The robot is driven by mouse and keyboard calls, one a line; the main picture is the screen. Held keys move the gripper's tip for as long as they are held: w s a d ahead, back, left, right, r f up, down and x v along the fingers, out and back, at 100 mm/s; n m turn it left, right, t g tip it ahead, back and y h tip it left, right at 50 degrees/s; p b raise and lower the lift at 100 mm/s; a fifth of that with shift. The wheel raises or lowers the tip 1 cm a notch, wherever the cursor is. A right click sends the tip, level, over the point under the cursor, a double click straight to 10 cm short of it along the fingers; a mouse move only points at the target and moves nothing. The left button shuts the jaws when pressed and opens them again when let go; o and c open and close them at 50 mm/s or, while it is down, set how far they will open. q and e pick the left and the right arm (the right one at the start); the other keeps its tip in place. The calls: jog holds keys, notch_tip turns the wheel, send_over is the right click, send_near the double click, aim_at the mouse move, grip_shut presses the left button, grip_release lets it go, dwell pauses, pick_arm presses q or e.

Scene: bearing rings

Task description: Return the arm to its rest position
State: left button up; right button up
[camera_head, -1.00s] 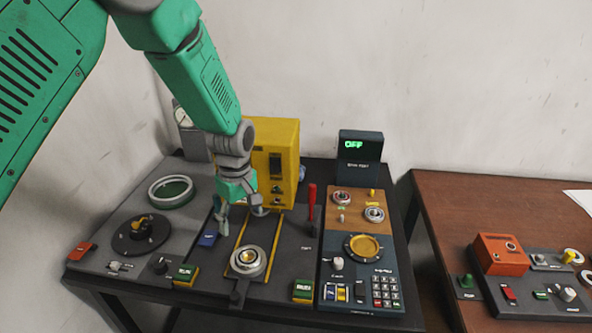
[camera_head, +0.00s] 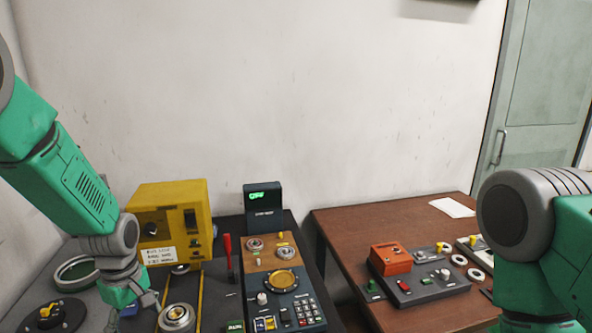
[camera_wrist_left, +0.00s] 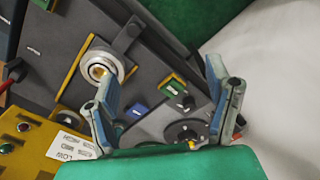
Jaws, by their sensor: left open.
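My left arm (camera_head: 70,170) comes in from the left over the grey work panel. My left gripper (camera_head: 136,302) is open, with nothing visible between its fingers, close to a silver bearing ring (camera_head: 177,318) seated on a yellow-lined fixture. In the left wrist view, the open fingers (camera_wrist_left: 163,85) spread above the panel, and the silver ring (camera_wrist_left: 101,65) lies beyond the left finger. My right arm (camera_head: 530,235) shows at the right edge; its gripper is out of frame.
A yellow box (camera_head: 170,215) stands behind the left gripper. A display reading OFF (camera_head: 263,208) and a red lever (camera_head: 228,255) stand farther right. A brown table (camera_head: 350,222) holds an orange box (camera_head: 390,258) and pale rings (camera_head: 458,260). The wall space above is clear.

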pick_arm(q)
jog(key=s+d+f+m+b, duration=0.1)
jog(key=s+f+m+b, duration=0.2)
jog(key=s+f, duration=0.55)
jog(key=s+d+f+m+b, duration=0.1)
jog(key=s+f+m+b, duration=0.4)
jog(key=f, duration=0.6)
jog(key=s+d+f+m+b, duration=0.1)
jog(key=s+f+m, duration=0.2)
jog(key=s, duration=0.5)
jog(key=s+f+m+b, duration=0.2)
jog(key=s+f, duration=0.3)
jog(key=s, duration=0.4)
jog(key=shift+s+d+f+m+t+b, duration=0.3)
jog(key=shift+d+f+m, duration=0.1)
jog(key=shift+m, duration=0.3)
pick_arm(e)
notch_tip(320, 180, down, 12)
jog(key=shift+s+r, duration=0.2)
jog(key=shift+s, duration=0.1)
pick_arm(q)
jog(key=shift+w, duration=0.15)
